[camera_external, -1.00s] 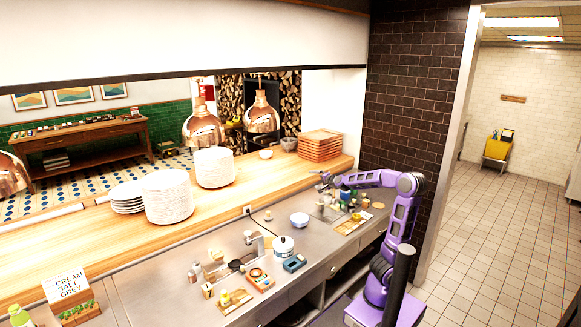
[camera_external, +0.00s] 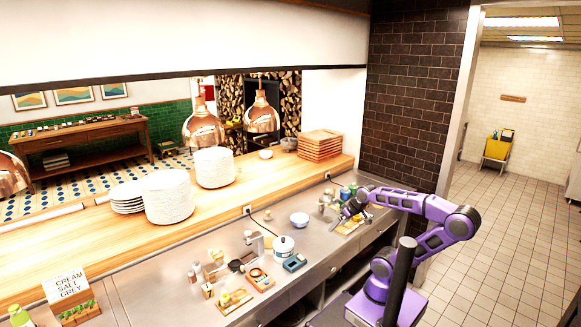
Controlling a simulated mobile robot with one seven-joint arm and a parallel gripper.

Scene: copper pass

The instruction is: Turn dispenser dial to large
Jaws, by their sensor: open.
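My purple arm reaches left over the right end of the steel counter. My gripper (camera_external: 346,212) is open, low over the counter near a group of small items, and points down and left. A small metallic fixture (camera_external: 325,203) stands just left of my gripper. I cannot tell whether it is the dispenser, and no dial or size marking is legible. Small green and dark items (camera_external: 346,191) stand behind my gripper. The gripper and forearm partly hide a wooden board (camera_external: 350,228) with small items. I cannot tell whether the gripper touches anything.
A white-blue bowl (camera_external: 299,219), a lidded pot (camera_external: 284,246) and a blue box (camera_external: 295,263) stand to the left. Wooden trays (camera_external: 234,303) lie nearer the counter front. Stacked plates (camera_external: 168,197) stand on the wooden pass. A brick wall (camera_external: 408,110) rises behind my arm.

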